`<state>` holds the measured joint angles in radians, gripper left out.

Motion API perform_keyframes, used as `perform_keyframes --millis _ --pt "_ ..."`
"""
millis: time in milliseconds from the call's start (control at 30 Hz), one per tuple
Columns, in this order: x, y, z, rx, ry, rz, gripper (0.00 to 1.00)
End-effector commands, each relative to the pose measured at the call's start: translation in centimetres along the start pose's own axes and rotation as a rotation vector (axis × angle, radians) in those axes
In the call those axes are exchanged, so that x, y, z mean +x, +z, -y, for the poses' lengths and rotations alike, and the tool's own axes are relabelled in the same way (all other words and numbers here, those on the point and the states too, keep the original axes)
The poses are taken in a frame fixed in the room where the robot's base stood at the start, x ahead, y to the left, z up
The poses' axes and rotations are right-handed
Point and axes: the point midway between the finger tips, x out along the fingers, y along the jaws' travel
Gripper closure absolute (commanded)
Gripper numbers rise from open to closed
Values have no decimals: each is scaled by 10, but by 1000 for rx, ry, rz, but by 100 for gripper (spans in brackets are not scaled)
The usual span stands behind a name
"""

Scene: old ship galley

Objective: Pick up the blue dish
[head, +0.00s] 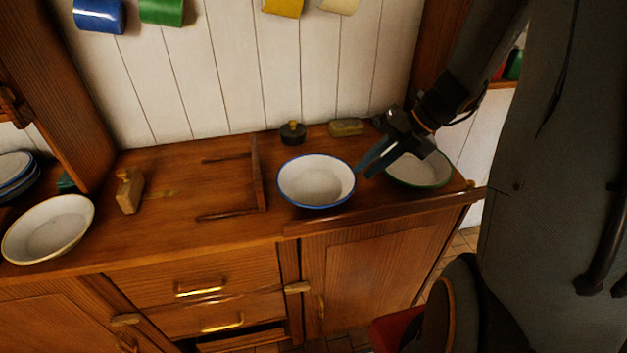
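The blue dish (316,184) is a white enamel bowl with a blue rim. It sits upright on the wooden counter, in the middle of the head view. My gripper (364,172) reaches in from the upper right, with its fingertips close beside the dish's right rim. Its two dark fingers show apart with a gap between them, and nothing is seen held. I cannot tell whether a fingertip touches the rim. The dish's inside looks empty.
A green-rimmed bowl (425,173) stands right of the gripper, partly hidden by it. A dark lidded pot (292,133) and a brownish block (346,127) stand behind. A yellow-rimmed bowl (48,230) and a wooden block (130,191) are at left. A raised rail (380,211) edges the counter front.

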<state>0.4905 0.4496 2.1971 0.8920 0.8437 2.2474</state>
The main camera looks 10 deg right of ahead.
Motion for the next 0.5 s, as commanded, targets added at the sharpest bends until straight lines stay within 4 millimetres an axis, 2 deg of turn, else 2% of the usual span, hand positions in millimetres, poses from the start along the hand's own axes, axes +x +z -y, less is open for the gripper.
perform_keyframes --millis 233,500 --pt "22 0 1 4 0 -2 85" --pt "57 3 0 2 0 -2 85"
